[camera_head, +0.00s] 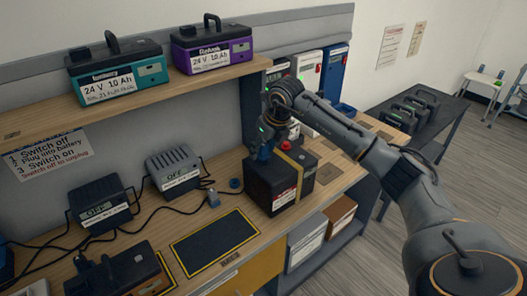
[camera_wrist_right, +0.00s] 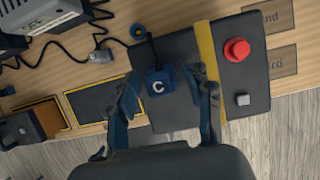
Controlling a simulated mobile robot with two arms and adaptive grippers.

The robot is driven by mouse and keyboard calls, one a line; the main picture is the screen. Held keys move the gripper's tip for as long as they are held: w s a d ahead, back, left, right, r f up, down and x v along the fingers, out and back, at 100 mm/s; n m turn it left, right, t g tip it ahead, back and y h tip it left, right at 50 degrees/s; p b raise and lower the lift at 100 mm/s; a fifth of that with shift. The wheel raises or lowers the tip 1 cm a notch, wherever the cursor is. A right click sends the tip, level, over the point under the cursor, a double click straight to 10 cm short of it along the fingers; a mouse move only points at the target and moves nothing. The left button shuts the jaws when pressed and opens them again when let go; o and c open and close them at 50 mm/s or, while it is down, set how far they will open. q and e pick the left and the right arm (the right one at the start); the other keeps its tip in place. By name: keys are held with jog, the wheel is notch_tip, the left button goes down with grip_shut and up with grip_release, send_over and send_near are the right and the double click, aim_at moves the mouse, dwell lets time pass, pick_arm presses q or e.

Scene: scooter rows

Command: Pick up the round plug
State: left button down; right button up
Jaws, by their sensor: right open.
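A small round blue piece (camera_head: 235,183), which looks like the round plug, lies on the bench left of a black box (camera_head: 283,186). It also shows in the right wrist view (camera_wrist_right: 138,31), with a dark centre and a cable close by. My right gripper (camera_head: 264,148) is above the box. In the wrist view its open fingers (camera_wrist_right: 164,90) are on either side of a blue block marked C (camera_wrist_right: 158,84) at the box top; I cannot tell whether they touch it. A grey square plug (camera_head: 213,198) on a cable lies nearby. My left gripper is out of view.
Two chargers marked OFF (camera_head: 174,169) (camera_head: 97,204) stand at the left with loose cables. A yellow-edged dark mat (camera_head: 215,243) lies empty in front. The box bears a yellow strap and a red button (camera_wrist_right: 237,50). Teal (camera_head: 117,75) and purple (camera_head: 213,46) batteries sit on the shelf above.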

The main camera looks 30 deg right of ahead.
jog(key=shift+c, duration=0.4)
grip_shut()
jog(key=shift+r, duration=0.15)
